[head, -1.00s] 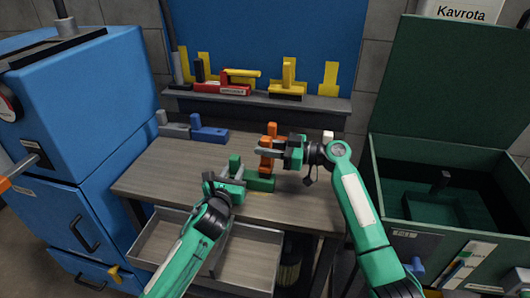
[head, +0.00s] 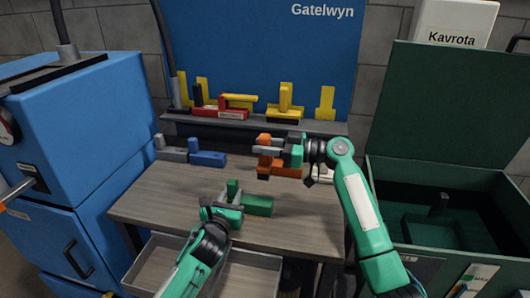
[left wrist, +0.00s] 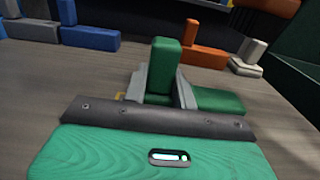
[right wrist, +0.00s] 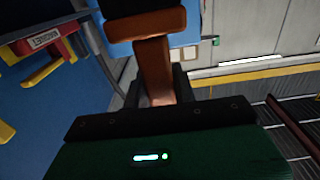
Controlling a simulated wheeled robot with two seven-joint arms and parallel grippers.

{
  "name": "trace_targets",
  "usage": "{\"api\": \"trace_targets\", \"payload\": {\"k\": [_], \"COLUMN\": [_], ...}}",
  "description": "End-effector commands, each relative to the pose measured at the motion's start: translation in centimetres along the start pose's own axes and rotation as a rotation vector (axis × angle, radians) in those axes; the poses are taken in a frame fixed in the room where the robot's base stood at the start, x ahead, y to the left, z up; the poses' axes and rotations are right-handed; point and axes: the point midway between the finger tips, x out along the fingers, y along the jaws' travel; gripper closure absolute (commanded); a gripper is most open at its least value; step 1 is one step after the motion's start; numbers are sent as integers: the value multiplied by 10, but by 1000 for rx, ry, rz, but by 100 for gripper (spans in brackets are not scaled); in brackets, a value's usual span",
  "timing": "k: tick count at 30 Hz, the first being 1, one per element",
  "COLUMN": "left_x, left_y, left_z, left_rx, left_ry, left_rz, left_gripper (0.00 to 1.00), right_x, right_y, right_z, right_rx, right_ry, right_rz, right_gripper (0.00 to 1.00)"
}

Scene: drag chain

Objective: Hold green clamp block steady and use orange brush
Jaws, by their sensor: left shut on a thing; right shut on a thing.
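The green clamp block (head: 258,206) sits on the wooden workbench, with a low base and an upright post. My left gripper (head: 230,203) is shut on its post, which stands between the fingers in the left wrist view (left wrist: 166,66). My right gripper (head: 285,153) is shut on the orange brush (head: 264,141), above the bench and behind the green block. In the right wrist view, the brush's orange handle (right wrist: 153,65) runs between the fingers to a wider orange part and a dark end. The brush is apart from the green block.
An orange block (left wrist: 205,55) lies behind the green one, beside a white block (left wrist: 250,62). Grey (head: 171,153) and blue blocks (head: 207,158) stand at the back left. A shelf (head: 240,121) holds red and yellow pieces. A dark green chest (head: 440,178) stands open at right.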

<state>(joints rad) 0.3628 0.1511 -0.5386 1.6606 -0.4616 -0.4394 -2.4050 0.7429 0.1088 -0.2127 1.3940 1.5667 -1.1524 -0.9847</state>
Motion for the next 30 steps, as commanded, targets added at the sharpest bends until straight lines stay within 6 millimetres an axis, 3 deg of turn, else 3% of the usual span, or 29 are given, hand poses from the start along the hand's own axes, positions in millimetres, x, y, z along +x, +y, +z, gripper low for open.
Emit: {"api": "trace_targets", "payload": {"k": [13,14,17,26,30], "left_x": [0,0,0,-1,-10], "left_y": [0,0,0,0,0], "left_z": [0,0,0,0,-1], "left_rx": [0,0,0,0,3], "left_ry": [0,0,0,0,0], "left_rz": [0,0,0,0,0], "left_gripper": [100,69,49,48,48], "right_x": [0,0,0,0,0], "right_y": [0,0,0,0,0], "right_z": [-1,-1,-1,-1,-1], "right_rx": [0,0,0,0,0], "right_ry": [0,0,0,0,0], "right_rz": [0,0,0,0,0], "right_gripper": [96,96,96,96,96]}}
